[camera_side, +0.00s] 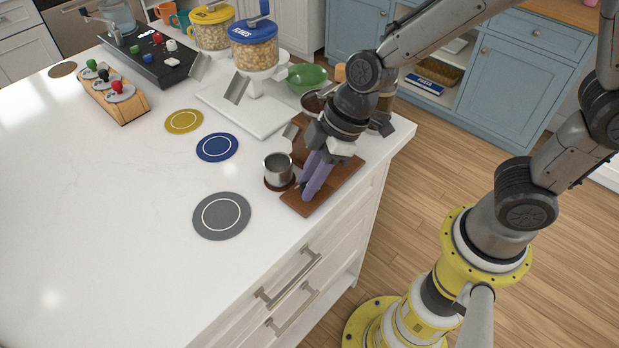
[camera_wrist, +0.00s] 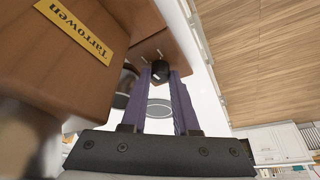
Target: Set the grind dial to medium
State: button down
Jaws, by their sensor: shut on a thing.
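The grind dial is a small black knob (camera_wrist: 160,68) on the wooden base of the grinder. A white pointer mark shows on the knob, and small white marks lie beside it on the wood. The grinder's wooden body (camera_wrist: 75,50) carries a yellow "Tarrowen" label. My gripper (camera_wrist: 160,80) has its purple fingers on both sides of the knob, shut on it. In the side view my gripper (camera_side: 310,188) points down over the brown wooden base (camera_side: 336,183); its fingers and my wrist hide the dial there. I cannot read which setting the pointer faces.
A metal cup (camera_side: 278,170) stands close left of my fingers. Grey (camera_side: 204,225), blue (camera_side: 217,147) and yellow (camera_side: 184,121) round mats lie on the white counter. Jar dispensers (camera_side: 254,50) and a green bowl (camera_side: 306,76) stand behind. The counter's left front is clear.

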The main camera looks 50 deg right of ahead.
jog(key=shift+n, duration=0.6)
jog(key=c, duration=0.7)
grip_release()
jog(key=shift+g, duration=0.3)
jog(key=shift+s+a+m+t+h, duration=0.1)
jog(key=shift+m+t+h, duration=0.2)
jog(key=shift+m, duration=0.8)
jog(key=shift+m+t+h, duration=0.2)
jog(key=shift+m+t, duration=0.1)
jog(key=shift+m, duration=1.3)
jog(key=shift+m+t+h, duration=0.4)
jog(key=shift+m+h, duration=0.1)
jog(key=shift+m, duration=0.6)
